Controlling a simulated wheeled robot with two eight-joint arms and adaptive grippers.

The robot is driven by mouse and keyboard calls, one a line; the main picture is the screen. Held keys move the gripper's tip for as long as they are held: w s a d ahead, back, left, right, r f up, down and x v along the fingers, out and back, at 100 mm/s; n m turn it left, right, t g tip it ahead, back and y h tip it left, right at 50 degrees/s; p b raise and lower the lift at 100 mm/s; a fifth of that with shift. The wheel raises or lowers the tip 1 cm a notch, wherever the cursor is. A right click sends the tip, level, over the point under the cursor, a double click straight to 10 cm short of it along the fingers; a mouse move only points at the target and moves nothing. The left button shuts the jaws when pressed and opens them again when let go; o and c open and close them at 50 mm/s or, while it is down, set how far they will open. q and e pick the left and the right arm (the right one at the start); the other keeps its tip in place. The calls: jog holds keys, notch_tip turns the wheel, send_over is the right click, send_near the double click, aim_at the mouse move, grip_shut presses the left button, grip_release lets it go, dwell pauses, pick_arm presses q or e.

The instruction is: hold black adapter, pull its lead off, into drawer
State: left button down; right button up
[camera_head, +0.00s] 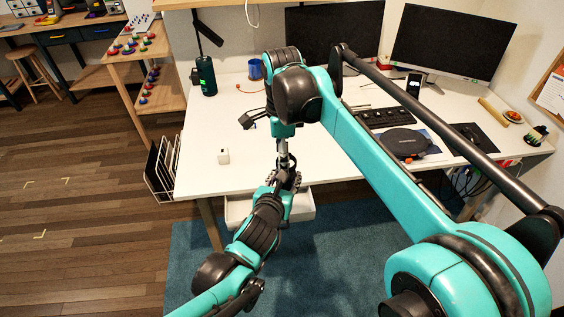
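A small black block that looks like the adapter (246,121) lies on the white desk, just left of my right forearm. A short dark piece beside it may be its lead, but the arm partly hides that area. The white drawer (302,208) is pulled out under the desk's front edge, partly hidden behind my arms. My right gripper (284,177) points down near the desk's front edge. My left gripper (276,183) reaches up from the lower left to the same spot. The two overlap in view, and their fingers are too small and covered to read.
A wire rack (162,168) hangs left.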

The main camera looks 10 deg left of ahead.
jog(key=shift+f, duration=1.3)
jog(key=shift+w, duration=0.1)
jog(key=c, duration=1.4)
jog(key=shift+r, duration=0.3)
jog(key=shift+c, duration=0.3)
jog(key=shift+r, duration=0.9)
